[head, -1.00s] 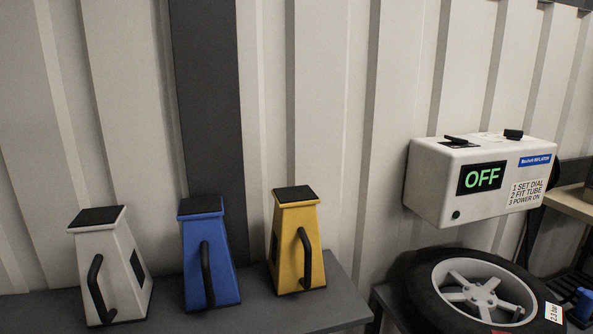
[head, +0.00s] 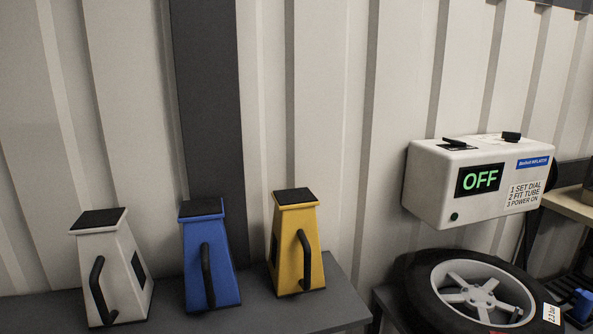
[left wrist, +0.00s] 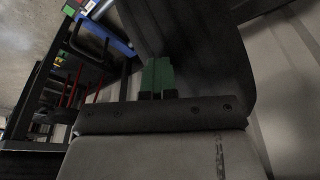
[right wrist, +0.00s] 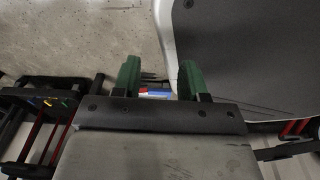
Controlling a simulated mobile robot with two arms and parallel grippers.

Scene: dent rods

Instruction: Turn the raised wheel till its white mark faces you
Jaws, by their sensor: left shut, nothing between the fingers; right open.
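A wheel with a black tyre and silver spokes (head: 481,289) lies tilted face-up at the lower right of the head view, below the inflator box. A white label (head: 551,313) reading 2.3 bar is on its tyre at the right. I cannot tell whether this is the raised wheel. No other wheel is clearly visible. My left gripper (left wrist: 157,76) shows green fingers shut together and empty in the left wrist view. My right gripper (right wrist: 160,80) is open and empty in the right wrist view. Neither gripper shows in the head view.
A white inflator box (head: 429,184) with a lit OFF display hangs on the ribbed wall. White (head: 119,262), blue (head: 219,258) and yellow (head: 289,232) tapered blocks with black handles stand on a dark bench (head: 258,318). A rack (right wrist: 30,128) stands at the left of the right wrist view.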

